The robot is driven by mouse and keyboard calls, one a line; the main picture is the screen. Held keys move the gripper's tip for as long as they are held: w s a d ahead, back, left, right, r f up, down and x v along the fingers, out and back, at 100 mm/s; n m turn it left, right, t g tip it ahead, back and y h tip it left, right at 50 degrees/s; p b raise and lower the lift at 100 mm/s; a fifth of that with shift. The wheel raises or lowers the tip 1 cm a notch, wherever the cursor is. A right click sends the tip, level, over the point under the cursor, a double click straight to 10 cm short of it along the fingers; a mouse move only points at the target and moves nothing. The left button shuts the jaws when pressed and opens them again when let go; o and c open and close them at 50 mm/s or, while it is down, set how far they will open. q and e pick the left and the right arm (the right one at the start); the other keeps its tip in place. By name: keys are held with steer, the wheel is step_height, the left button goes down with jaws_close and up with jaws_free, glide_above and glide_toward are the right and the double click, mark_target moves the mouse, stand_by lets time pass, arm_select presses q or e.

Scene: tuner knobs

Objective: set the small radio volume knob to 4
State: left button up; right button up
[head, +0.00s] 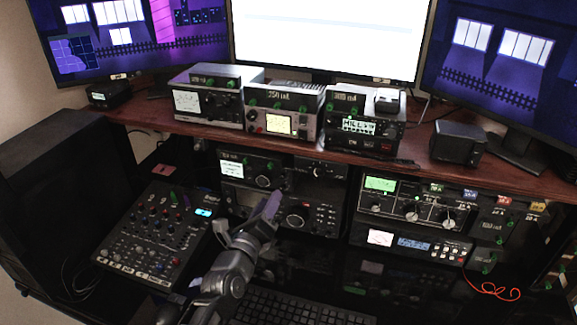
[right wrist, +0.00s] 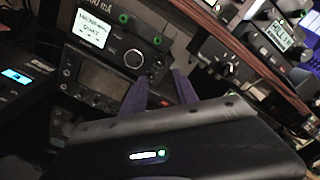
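My right gripper (head: 268,207) reaches up from the bottom in front of the shelf radios, overlapping the lower dark radio (head: 322,215) in the picture. Its two purple fingers stand apart with nothing between them in the right wrist view (right wrist: 161,92). An upper shelf radio (head: 247,166) has a lit screen and a round knob (head: 263,181); a similar knob shows in the right wrist view (right wrist: 133,58). A small dark unit (head: 322,171) beside it has one knob. I cannot tell which is the small radio, and the dial numbers are unreadable. My left gripper is not in view.
A mixer (head: 155,232) lies at left and a keyboard (head: 297,306) at the front. A wider radio (head: 420,208) with several knobs sits at right. The wooden shelf (head: 225,132) overhangs these radios and carries more equipment. A red cable (head: 497,292) hangs at right.

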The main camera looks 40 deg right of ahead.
mark_target(282, 178)
steer(key=p+x, duration=0.2)
steer(key=x, duration=0.5)
steer(key=shift+d+r+p, duration=0.1)
steer(key=shift+p, duration=0.3)
steer(key=shift+w+d, duration=0.3)
steer(key=shift+d, duration=0.15)
jaws_close()
stand_by(0.3)
